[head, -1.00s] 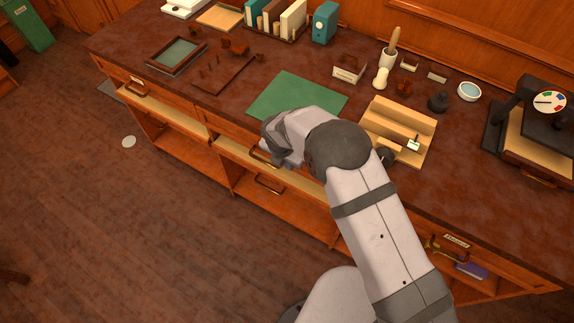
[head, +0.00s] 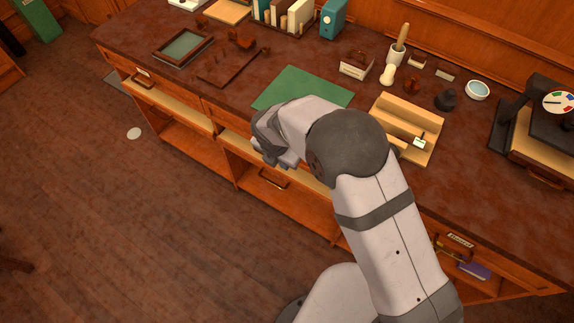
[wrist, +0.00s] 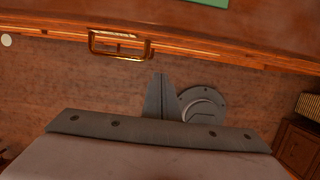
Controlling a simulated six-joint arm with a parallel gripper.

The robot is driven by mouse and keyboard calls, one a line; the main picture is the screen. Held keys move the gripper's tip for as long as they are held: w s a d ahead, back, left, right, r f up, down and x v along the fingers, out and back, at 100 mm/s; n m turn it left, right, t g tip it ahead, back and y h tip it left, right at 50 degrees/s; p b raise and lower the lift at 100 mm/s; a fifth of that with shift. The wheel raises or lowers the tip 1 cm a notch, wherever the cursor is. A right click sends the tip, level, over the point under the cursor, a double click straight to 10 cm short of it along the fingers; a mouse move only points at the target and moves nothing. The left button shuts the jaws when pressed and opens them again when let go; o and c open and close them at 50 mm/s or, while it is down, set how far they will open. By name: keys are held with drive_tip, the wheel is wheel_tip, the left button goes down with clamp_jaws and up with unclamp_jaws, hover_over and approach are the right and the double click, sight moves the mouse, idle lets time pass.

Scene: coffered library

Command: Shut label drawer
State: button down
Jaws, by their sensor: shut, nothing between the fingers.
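The counter's front has several drawers with dark handles; I cannot tell from the frames which is the label drawer. The middle drawer (head: 234,143) shows a pale strip below the counter edge, partly hidden by my arm. A dark handle (head: 273,179) shows below it. My gripper (head: 272,158) is at this drawer front, mostly covered by my wrist. In the wrist view my gripper (wrist: 161,78) is shut and empty, with its tips below and right of a brassy handle (wrist: 120,45), apart from it in the picture.
A left drawer (head: 170,100) stands partly out. The countertop holds a green mat (head: 300,90), a wooden tray (head: 405,120), frames and books.

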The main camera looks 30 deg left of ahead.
drive_tip(key=shift+b+v, duration=0.4)
drive_tip(key=shift+v, duration=2.05)
drive_tip(key=shift+f, duration=0.1)
drive_tip(key=s+d+f+m+g+h, duration=0.15)
drive_tip(key=s+d+m, duration=0.35)
drive_tip(key=d+m, duration=0.5)
drive_tip(key=s+d+f+m+g+h, duration=0.1)
drive_tip(key=s+d+m+g, duration=0.1)
drive_tip(key=s+d+m, duration=0.75)
drive_tip(key=w+d+r+m, duration=0.3)
drive_tip(key=d+m, duration=0.2)
drive_tip(key=d, duration=0.2)
drive_tip(key=w+d+r+m+y, duration=0.1)
drive_tip(key=w+d+r+m, duration=0.2)
drive_tip(key=d+m, duration=0.3)
drive_tip(key=w+d+r+m+y, duration=0.1)
drive_tip(key=w+d+r+m, duration=0.2)
drive_tip(key=d, duration=0.6)
drive_tip(key=shift+r+m+t, duration=0.35)
drive_tip(key=shift+r+m, duration=0.4)
drive_tip(key=shift+m, duration=0.5)
drive_tip(key=shift+y, duration=0.25)
